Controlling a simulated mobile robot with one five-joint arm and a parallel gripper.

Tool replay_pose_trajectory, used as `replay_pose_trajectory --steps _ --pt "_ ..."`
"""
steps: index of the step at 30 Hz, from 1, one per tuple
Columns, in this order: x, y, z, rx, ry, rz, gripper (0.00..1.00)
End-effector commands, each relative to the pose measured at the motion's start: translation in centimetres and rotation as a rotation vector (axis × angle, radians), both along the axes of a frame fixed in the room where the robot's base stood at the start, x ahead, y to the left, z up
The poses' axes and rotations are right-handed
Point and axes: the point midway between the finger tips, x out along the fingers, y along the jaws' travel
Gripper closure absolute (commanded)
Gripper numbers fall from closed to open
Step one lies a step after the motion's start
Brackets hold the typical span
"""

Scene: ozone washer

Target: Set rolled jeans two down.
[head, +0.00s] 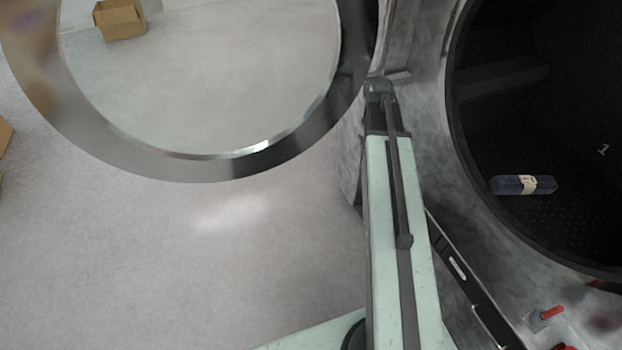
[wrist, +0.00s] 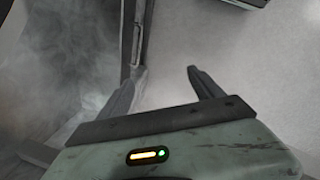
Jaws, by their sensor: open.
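A rolled pair of dark blue jeans (head: 508,185) with a cream band lies inside the dark washer drum (head: 520,110), to the right in the head view. I cannot tell which numbered roll it is. My gripper (wrist: 163,76) is open, with nothing between its fingers in the wrist view. Pale floor shows past the fingers. No jeans show in the wrist view. In the head view my arm reaches up along the left side of the drum opening, apart from the roll, and the gripper's fingers cannot be made out.
The round washer door (head: 215,170) with its clear glass stands open at the upper left. A cardboard box (head: 121,20) shows through the glass on the floor. Red handles (head: 551,312) stick out at the lower right. The floor (head: 180,260) below the door is clear.

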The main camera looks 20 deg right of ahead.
Motion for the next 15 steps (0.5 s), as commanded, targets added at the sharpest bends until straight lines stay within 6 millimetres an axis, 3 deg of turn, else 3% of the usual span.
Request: replay_pose_trajectory --steps 1,3,6,9,11,15 --pt "-0.4 6.3 -0.1 0.032 -0.009 -0.060 0.24" --pt "-1.0 13.4 -0.2 0.076 -0.015 -0.180 0.24" --pt "-2.6 21.3 -0.2 0.121 -0.008 -0.323 0.24" --pt "-4.0 25.9 -0.3 0.145 0.004 -0.421 0.24" --pt "-4.5 27.6 -0.3 0.151 0.008 -0.454 0.24" --pt "-4.6 28.4 -0.3 0.154 0.012 -0.477 0.24"
